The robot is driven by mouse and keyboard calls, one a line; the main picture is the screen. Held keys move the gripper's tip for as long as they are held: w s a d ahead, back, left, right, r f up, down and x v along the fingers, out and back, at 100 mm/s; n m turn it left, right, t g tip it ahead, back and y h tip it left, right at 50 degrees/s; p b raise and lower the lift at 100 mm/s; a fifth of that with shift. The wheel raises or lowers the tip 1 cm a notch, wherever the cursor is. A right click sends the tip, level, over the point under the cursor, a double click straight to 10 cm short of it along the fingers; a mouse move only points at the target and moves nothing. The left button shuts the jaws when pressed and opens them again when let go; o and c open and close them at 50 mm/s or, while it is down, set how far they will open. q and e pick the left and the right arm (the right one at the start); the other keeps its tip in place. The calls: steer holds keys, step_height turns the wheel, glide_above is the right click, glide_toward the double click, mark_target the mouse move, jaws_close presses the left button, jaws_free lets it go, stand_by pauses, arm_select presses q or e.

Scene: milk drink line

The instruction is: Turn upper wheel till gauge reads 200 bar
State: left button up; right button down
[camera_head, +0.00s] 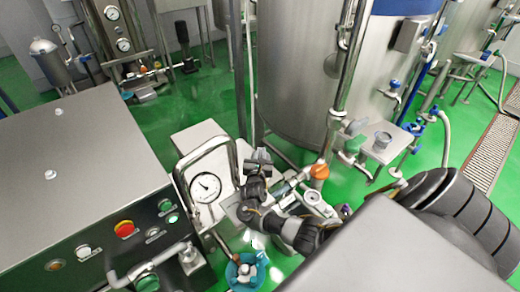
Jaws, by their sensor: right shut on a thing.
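The pressure gauge (205,188) has a round white dial and sits inside a bent steel tube frame. Its dark needle points toward the upper left of the dial, but the figures are too small to read. My right gripper (241,207) is just right of the gauge, with its dark arm coming in from the right. It is shut on what seems to be the upper wheel, which is mostly hidden behind the gripper and wrist. A lower blue-teal wheel (245,271) shows below the gripper, apart from it. My left gripper is out of view.
A grey steel cabinet (75,165) with a red button (125,229) stands at the left. A large steel tank (300,75) stands behind. Pipes and an orange-capped valve (319,171) are close to my right arm. Green floor (190,100) is open behind the gauge.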

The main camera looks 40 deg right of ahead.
steer(key=c, duration=1.5)
jaws_free()
steer(key=shift+o, duration=0.2)
steer(key=v, duration=1)
steer(key=shift+s+a, duration=0.25)
steer(key=shift+a, duration=0.05)
